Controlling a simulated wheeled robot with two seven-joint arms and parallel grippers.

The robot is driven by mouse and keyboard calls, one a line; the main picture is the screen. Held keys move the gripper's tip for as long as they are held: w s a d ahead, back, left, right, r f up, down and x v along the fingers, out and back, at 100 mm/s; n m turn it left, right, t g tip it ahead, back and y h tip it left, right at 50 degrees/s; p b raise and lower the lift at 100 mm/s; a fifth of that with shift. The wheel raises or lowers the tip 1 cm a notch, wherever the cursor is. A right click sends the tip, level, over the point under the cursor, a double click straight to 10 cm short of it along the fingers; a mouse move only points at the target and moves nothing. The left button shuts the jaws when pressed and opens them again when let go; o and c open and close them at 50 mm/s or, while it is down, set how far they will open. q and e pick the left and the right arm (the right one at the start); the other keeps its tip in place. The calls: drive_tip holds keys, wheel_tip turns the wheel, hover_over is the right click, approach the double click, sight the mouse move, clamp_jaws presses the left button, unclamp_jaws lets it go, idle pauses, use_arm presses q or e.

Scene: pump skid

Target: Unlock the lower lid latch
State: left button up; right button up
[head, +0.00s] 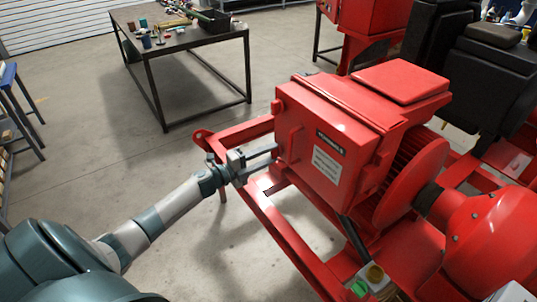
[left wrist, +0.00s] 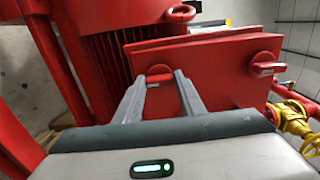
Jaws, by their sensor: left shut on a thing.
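The red terminal box (head: 310,130) stands on the pump skid, its lid shut and facing me with a label on it. My left gripper (head: 275,153) reaches in from the left to the lower part of the box's left side. In the left wrist view its fingers (left wrist: 159,78) are shut on a small red latch (left wrist: 158,74), the lower lid latch, at the edge of the box. My right gripper is not in view.
The red skid frame (head: 283,230) runs below the box, and the round red motor flange (head: 412,185) stands to its right. A yellow valve (left wrist: 297,122) shows at the right of the wrist view.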

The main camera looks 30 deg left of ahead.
use_arm(q)
drive_tip(key=shift+a, duration=0.1)
drive_tip(key=o, duration=1)
drive_tip(key=shift+o, duration=0.2)
drive_tip(key=shift+s, duration=0.1)
drive_tip(key=shift+b+v, duration=0.4)
drive_tip(key=shift+v, duration=0.45)
drive_tip(key=b+v, duration=0.5)
drive_tip(key=v, duration=1)
drive_tip(key=shift+s, duration=0.3)
drive_tip(key=shift+a, duration=0.1)
